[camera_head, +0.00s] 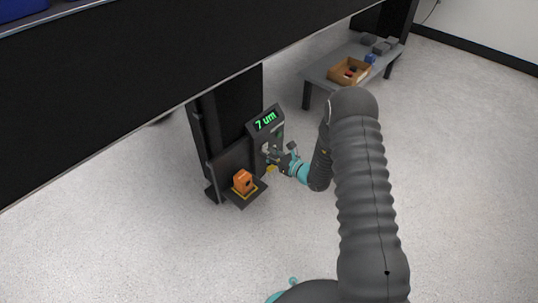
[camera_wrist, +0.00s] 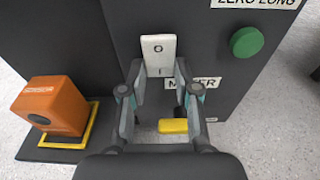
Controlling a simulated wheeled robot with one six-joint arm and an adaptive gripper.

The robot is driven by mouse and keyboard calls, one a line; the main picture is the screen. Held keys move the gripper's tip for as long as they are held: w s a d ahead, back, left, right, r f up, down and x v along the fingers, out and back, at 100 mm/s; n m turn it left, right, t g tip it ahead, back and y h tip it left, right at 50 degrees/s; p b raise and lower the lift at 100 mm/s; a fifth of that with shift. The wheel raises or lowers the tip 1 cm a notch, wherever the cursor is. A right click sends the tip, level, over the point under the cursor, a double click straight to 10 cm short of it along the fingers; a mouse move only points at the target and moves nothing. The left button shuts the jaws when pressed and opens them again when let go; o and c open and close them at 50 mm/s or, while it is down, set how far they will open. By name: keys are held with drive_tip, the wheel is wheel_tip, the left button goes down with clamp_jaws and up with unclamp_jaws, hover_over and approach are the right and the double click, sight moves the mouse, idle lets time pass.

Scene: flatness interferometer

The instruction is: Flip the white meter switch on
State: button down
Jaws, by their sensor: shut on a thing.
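The white meter switch (camera_wrist: 158,48) is a rocker plate marked O at the top and I at the bottom, on the dark panel above a partly hidden "METER" label (camera_wrist: 199,83). My gripper (camera_wrist: 161,72) has its two fingers on either side of the switch's lower part and is shut on it. The fingers hide part of its lower edges. In the head view my gripper (camera_head: 270,155) is at the panel front, below the lit green display (camera_head: 266,120) that reads "7 um". The switch is too small to make out clearly there.
A green round button (camera_wrist: 247,41) is right of the switch, under a cut-off "ZERO LONG" label. A yellow piece (camera_wrist: 173,126) lies below the fingers. An orange block (camera_wrist: 55,103) sits on a yellow-edged base at left. A grey table (camera_head: 318,76) with a box stands behind.

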drive_tip(key=c, duration=0.8)
unclamp_jaws()
drive_tip(key=shift+c, duration=0.2)
drive_tip(key=shift+d, duration=0.1)
drive_tip(key=v, duration=1.2)
drive_tip(key=shift+f, duration=0.15)
